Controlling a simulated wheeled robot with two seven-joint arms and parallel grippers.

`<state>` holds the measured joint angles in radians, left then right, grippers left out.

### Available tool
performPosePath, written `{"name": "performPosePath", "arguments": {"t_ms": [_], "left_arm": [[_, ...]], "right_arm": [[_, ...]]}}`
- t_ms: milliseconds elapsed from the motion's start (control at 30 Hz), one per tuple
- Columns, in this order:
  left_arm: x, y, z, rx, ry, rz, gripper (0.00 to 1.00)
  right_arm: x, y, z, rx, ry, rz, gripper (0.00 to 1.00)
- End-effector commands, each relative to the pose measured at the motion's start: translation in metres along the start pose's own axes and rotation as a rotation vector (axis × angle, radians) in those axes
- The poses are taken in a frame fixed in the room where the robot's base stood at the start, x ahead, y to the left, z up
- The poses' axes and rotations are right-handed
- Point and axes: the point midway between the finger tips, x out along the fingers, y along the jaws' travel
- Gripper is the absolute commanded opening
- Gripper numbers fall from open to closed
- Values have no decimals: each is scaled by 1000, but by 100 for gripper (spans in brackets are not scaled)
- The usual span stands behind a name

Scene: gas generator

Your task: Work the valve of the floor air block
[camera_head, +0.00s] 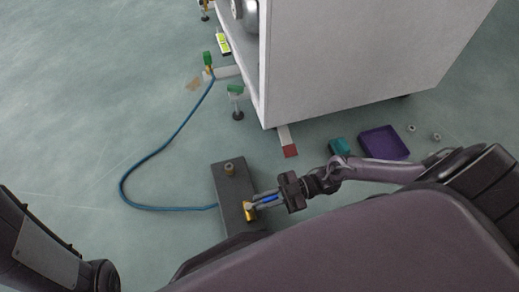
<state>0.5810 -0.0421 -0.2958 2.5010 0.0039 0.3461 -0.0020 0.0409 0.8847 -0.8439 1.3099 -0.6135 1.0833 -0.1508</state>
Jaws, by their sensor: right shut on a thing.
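The floor air block (229,178) is a dark grey slab lying on the floor at the bottom centre. A brass fitting (229,169) stands near its far end. The brass valve (249,212) sits at its near right side, with a blue handle (268,200). My right gripper (259,201) reaches in from the right and is shut on the blue valve handle, its fingers lying along both sides. The near end of the block is hidden by my body. My left arm shows at the lower left, but its gripper is out of view.
A blue hose (122,188) loops from the block to a green-topped fitting (208,60) by the white cabinet (350,60). A purple tray (384,143), a teal box (339,147) and small metal parts (436,137) lie at right. The floor at left is clear.

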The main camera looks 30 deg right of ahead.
Motion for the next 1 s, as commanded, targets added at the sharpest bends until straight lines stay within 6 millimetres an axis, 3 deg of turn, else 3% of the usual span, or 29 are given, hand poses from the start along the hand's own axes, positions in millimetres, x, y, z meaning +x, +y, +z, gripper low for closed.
{"name": "performPosePath", "arguments": {"t_ms": [433,467,600,867,1000], "left_arm": [[-1,0,0,0,0,0,36],[-1,0,0,0,0,0,36],[-1,0,0,0,0,0,36],[-1,0,0,0,0,1,36],[2,0,1,-1,0,1,36]], "right_arm": [[-3,0,2,0,-7,-4,0],[-3,0,2,0,-7,-4,20],[-2,0,1,0,-5,-4,38],[-2,0,1,-1,-2,-4,38],[-13,0,0,-1,-5,-4,38]]}}
